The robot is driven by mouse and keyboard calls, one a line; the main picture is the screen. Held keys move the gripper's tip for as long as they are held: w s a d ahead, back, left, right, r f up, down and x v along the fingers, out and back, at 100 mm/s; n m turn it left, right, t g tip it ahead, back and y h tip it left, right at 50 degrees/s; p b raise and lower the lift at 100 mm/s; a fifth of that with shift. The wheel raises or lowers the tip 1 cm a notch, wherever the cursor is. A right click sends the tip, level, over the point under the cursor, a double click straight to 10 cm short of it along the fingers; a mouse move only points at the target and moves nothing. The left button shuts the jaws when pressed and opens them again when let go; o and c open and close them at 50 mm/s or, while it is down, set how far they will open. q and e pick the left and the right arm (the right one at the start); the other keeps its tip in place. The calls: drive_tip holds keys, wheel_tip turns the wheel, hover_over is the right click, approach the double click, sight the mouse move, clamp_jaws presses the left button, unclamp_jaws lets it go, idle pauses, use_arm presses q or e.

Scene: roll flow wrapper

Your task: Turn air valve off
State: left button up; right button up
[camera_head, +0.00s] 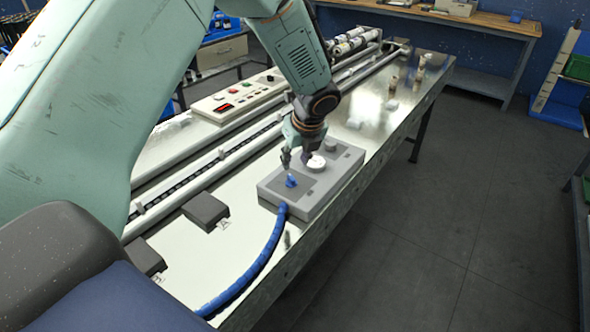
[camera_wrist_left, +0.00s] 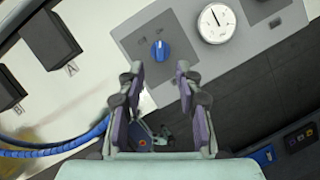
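The blue air valve knob (camera_head: 291,181) sits on a grey box (camera_head: 318,204) on the metal table. In the left wrist view the knob (camera_wrist_left: 160,50) shows a white mark and lies ahead of the fingertips, between their lines. My left gripper (camera_head: 297,157) is over the box, close to the knob. In the wrist view the left gripper (camera_wrist_left: 158,74) has its fingers apart with nothing between the tips. Contact with the knob cannot be seen. A round white gauge (camera_wrist_left: 216,23) is beside the knob on the box. My right gripper is not in view.
A blue hose (camera_head: 262,262) runs from the box along the table's front edge. Black blocks labelled A (camera_wrist_left: 50,40) and B (camera_wrist_left: 10,88) stand nearby. A control panel (camera_head: 238,94) and a long conveyor rail (camera_head: 205,166) lie behind. Open floor is at the right.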

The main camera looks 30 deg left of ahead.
sight(291, 177)
use_arm(q)
drive_tip(key=shift+w+f, duration=0.2)
drive_tip(key=shift+f, duration=0.35)
drive_tip(key=x, duration=0.3)
drive_tip(key=b+x, duration=0.1)
drive_tip(key=x, duration=0.2)
drive_tip(key=shift+s+a+r, duration=0.1)
drive_tip(key=shift+s+a, duration=0.1)
drive_tip(key=shift+s, duration=0.05)
drive_tip(key=shift+w+f, duration=0.2)
drive_tip(key=shift+f, duration=0.1)
drive_tip(key=shift+d, duration=0.1)
drive_tip(key=shift+s+r, duration=0.1)
drive_tip(key=shift+s, duration=0.05)
drive_tip(key=shift+c, duration=0.3)
clamp_jaws()
